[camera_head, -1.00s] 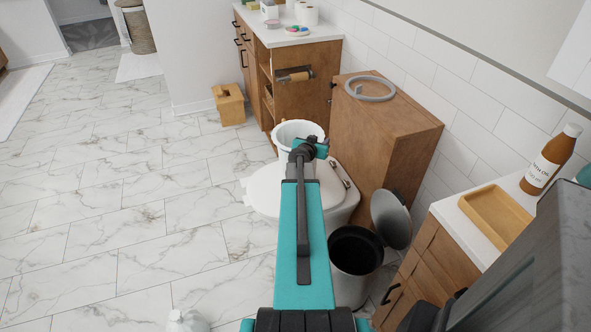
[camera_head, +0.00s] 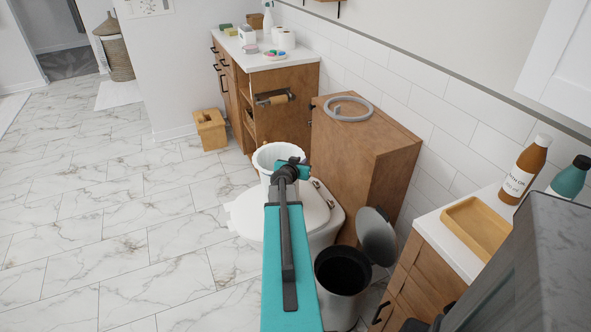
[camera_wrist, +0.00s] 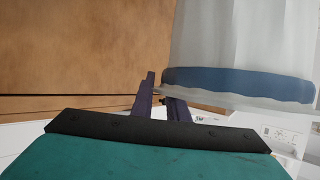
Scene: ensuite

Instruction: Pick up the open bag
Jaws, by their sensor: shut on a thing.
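The open bag (camera_head: 266,156) is white with a round, open mouth, and stands just beyond the end of my arm in the head view. In the wrist view the bag (camera_wrist: 245,30) is pale and translucent, with a blue band or object across it. My gripper (camera_wrist: 161,88) has its two dark fingers at the bag's edge and is shut on it. In the head view my wrist hides part of the bag and the fingertips. I cannot tell whether the bag is resting on something or hanging.
A toilet (camera_head: 312,208) is under my arm. A grey bin (camera_head: 338,285) with raised lid stands right of it. A wooden cabinet (camera_head: 355,165) is close on the right, and a counter (camera_head: 450,235) holds a tray and bottles. A small wooden box (camera_head: 210,131) stands left. The left floor is clear.

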